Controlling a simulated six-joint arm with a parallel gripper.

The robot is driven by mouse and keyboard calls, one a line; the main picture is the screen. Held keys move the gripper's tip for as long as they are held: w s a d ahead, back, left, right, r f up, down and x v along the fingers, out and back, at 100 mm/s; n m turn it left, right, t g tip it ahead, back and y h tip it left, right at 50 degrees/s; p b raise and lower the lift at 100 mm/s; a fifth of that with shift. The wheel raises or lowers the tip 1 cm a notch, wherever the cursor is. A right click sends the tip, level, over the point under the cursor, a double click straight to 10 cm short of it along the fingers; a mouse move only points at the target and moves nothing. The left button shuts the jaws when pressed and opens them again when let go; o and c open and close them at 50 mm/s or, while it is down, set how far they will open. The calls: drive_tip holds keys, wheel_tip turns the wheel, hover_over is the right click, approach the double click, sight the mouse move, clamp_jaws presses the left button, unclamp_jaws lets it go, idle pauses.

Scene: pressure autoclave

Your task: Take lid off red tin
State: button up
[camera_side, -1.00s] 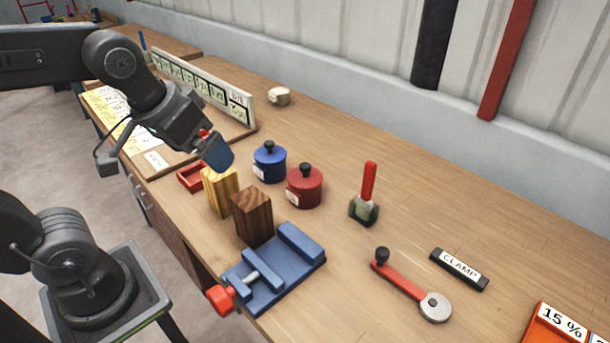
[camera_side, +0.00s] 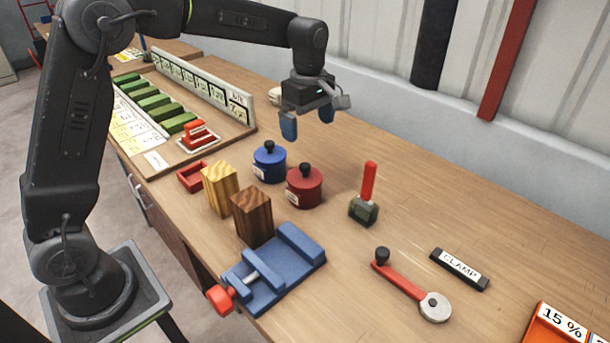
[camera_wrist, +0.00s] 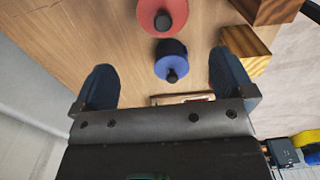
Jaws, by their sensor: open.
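The red tin (camera_side: 304,191) stands upright on the bench with its lid on; the lid has a black knob on top. It also shows from above in the wrist view (camera_wrist: 152,22). A blue tin (camera_side: 269,166) with a black knob stands just behind and left of it, and the wrist view shows it too (camera_wrist: 171,68). My gripper (camera_side: 307,126) is open and empty, pointing down. It hangs above the bench, higher than both tins and a little behind them. In the wrist view the blue tin lies between the blue fingertips (camera_wrist: 163,82) and the red tin lies farther off.
A light wood block (camera_side: 220,189) and a dark wood block (camera_side: 251,216) stand left of the red tin. A blue vise (camera_side: 272,272) is in front. A red-handled tool (camera_side: 367,195) stands to the right. A labelled rack (camera_side: 200,86) is at the back left.

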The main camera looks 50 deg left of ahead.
sight(306, 166)
wheel_tip(306, 166, down, 13)
drive_tip(key=shift+s+a+r, duration=0.1)
drive_tip(key=shift+s, duration=0.05)
idle(0.4)
drive_tip(key=shift+c, duration=0.5)
drive_tip(key=c, duration=0.6)
